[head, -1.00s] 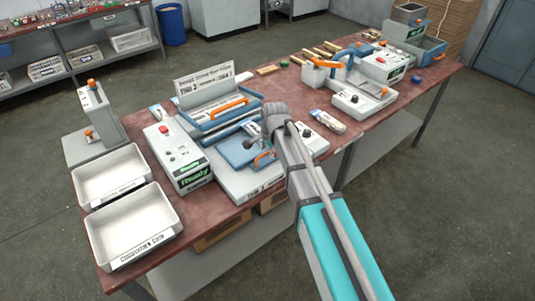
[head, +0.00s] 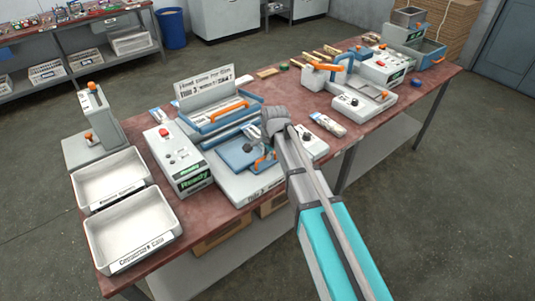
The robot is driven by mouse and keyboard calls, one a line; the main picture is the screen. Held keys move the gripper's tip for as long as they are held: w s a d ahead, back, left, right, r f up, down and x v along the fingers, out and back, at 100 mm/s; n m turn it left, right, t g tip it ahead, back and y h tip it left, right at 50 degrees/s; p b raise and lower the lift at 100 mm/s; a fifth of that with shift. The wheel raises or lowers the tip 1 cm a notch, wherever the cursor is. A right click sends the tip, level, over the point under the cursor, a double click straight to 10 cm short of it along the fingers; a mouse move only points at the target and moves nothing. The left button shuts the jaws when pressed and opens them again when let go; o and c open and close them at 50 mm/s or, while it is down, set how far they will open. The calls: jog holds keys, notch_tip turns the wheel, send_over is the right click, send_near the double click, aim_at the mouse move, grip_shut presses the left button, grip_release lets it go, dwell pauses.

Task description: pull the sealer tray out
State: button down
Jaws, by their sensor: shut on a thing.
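The sealer (head: 232,187) is a pale grey machine with a blue top frame near the middle of the bench. Its tray (head: 236,153) is a blue plate in front of the raised upper part, lying over the pale base. An orange handle (head: 266,161) stands at the tray's right front side. My gripper (head: 262,152) reaches down at this handle and is shut on it. My wrist and the small picture size hide the exact grip of the fingers.
A control box (head: 178,160) with a red button and a green "Ready" display stands left of the sealer. Two white bins (head: 130,228) are at the left front. A small grey box (head: 312,146) sits right of my wrist. Other machines fill the bench's far right.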

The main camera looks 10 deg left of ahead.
jog(key=shift+s+d, duration=1.9)
jog(key=shift+d, duration=0.3)
jog(key=c, duration=0.7)
grip_release()
jog(key=shift+d, duration=0.1)
jog(key=shift+w+a, duration=0.15)
jog(key=shift+a, duration=0.05)
